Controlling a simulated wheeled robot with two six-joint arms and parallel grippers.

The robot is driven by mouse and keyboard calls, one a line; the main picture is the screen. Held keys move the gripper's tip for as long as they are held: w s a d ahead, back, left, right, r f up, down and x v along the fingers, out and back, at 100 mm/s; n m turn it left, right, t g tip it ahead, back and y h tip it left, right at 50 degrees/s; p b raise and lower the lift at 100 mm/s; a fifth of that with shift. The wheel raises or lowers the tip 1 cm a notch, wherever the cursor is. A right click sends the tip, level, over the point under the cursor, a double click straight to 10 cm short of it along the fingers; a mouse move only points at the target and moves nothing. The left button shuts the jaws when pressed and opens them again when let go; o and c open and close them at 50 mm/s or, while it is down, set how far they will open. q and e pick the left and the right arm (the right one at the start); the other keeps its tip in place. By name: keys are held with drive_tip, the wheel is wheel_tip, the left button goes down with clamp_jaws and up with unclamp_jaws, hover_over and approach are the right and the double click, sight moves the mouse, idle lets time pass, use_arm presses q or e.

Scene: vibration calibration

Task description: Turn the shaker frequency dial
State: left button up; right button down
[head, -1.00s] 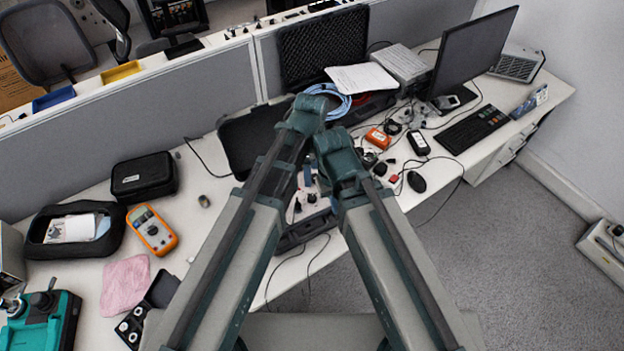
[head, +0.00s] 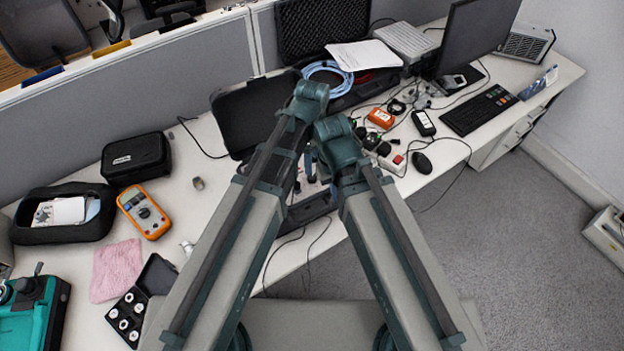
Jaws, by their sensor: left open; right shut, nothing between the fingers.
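A teal machine (head: 38,318) with a dark knobbed part on top stands at the lower left edge, partly cut off. It may be the shaker, but I cannot make out a frequency dial on it. My two arms reach up from the bottom to the middle of the head view, the left one ending higher. Their end joints are bent over the desk.
An orange multimeter (head: 146,211), a pink cloth (head: 116,269) and a black box of round pieces (head: 155,275) lie at left. Black cases (head: 137,159) stand behind. An open black case (head: 248,118), cables, a mouse (head: 422,163), keyboard (head: 478,112) and monitor (head: 476,36) fill the right.

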sight(312, 177)
use_arm(q)
wheel_tip(312, 177, down, 8)
drive_tip(key=b, duration=0.6)
drive_tip(key=shift+r, duration=0.2)
clamp_jaws()
